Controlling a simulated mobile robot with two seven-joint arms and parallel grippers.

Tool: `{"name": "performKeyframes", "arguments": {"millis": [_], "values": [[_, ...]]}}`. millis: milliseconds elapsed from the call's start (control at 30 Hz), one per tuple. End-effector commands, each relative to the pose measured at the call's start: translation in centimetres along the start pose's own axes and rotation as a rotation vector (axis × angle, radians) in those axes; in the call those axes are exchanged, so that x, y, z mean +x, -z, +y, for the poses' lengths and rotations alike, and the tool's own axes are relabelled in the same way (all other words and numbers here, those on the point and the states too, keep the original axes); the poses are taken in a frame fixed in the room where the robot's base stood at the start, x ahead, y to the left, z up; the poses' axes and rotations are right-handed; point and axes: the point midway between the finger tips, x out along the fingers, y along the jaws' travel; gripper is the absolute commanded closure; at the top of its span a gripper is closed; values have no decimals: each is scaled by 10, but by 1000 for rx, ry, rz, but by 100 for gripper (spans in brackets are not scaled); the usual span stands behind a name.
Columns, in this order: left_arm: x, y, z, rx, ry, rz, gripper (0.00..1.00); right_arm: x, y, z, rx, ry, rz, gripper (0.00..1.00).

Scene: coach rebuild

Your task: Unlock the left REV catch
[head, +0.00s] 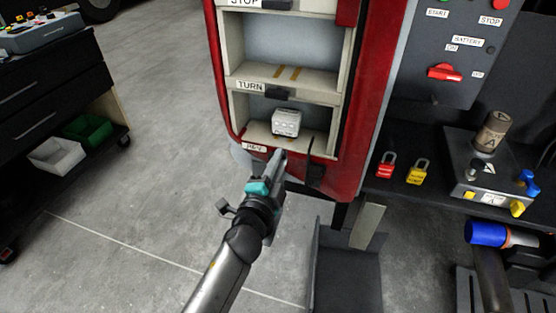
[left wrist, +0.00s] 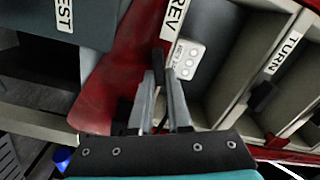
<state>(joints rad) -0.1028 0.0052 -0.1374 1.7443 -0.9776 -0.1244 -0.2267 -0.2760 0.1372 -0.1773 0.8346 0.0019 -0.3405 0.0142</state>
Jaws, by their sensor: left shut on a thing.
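The red cabinet (head: 378,100) has open compartments. The REV label (head: 254,147) is on its lowest sill, and it also shows in the left wrist view (left wrist: 176,18). My left gripper (head: 281,156) reaches up to the sill just right of that label. In the left wrist view its fingers (left wrist: 160,78) are shut on the small black REV catch (left wrist: 158,56). In the head view the gripper hides this catch. Whether it is locked cannot be told. My right gripper is not in view.
A white block (head: 286,122) sits in the compartment just above the catch. The TURN catch (head: 279,94) is one shelf up. Red (head: 385,164) and yellow (head: 417,171) padlocks lie on the dark bench at right. Open floor lies to the left.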

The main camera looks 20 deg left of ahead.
Motion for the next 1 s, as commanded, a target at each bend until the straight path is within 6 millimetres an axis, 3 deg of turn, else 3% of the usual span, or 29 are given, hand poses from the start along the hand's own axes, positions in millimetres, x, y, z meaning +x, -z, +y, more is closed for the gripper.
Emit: {"name": "performKeyframes", "arguments": {"millis": [500,1000], "values": [[0,-1,5,336,-2,-1,100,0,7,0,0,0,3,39],[0,-1,5,398,-2,-1,100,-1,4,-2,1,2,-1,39]]}}
